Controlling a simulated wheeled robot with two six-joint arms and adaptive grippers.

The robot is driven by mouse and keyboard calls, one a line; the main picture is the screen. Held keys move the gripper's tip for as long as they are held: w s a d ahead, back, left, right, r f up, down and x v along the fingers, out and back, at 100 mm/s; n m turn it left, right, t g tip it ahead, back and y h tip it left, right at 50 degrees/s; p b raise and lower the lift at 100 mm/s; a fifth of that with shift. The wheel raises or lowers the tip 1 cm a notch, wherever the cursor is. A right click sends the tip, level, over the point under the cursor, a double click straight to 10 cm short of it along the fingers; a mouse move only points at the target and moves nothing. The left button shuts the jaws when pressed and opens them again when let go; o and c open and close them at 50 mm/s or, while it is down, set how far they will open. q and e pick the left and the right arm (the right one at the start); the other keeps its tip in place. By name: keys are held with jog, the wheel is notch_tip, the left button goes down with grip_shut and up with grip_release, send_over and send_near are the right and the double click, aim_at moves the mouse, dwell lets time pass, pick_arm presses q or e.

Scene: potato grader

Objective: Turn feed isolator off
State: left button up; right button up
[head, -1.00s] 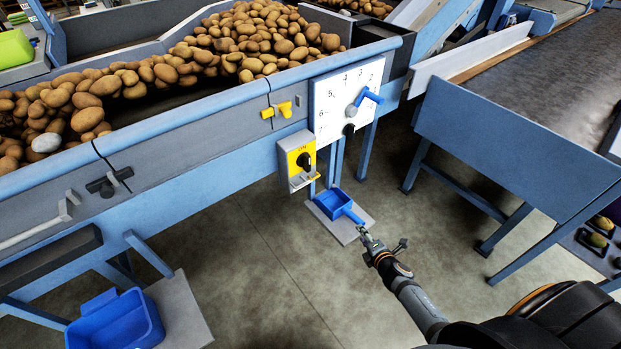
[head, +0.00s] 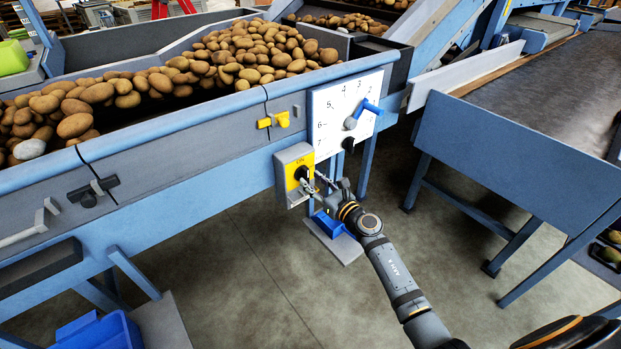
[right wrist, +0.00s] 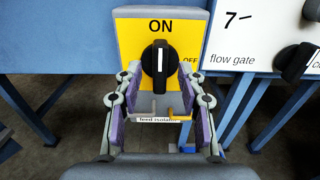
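The feed isolator (head: 290,170) is a grey box with a yellow face on the blue machine frame. In the right wrist view its black rotary knob (right wrist: 158,68) has its white mark upright, pointing to ON; OFF is printed to the right. The label "feed isolator" shows below the knob, partly hidden. My right gripper (head: 318,184) is at the front of the isolator. In the right wrist view the right gripper (right wrist: 158,90) is open, with one finger on each side below the knob; contact is not clear. My left gripper is not in view.
The white flow gate dial (head: 345,108) with a blue handle is right of the isolator. A yellow latch (head: 273,120) sits above it. A blue scoop (head: 328,225) lies below on a grey plate. Potatoes (head: 250,52) fill the hopper. A conveyor (head: 530,90) stands right.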

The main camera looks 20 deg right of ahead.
jog(key=shift+x, duration=0.85)
grip_shut()
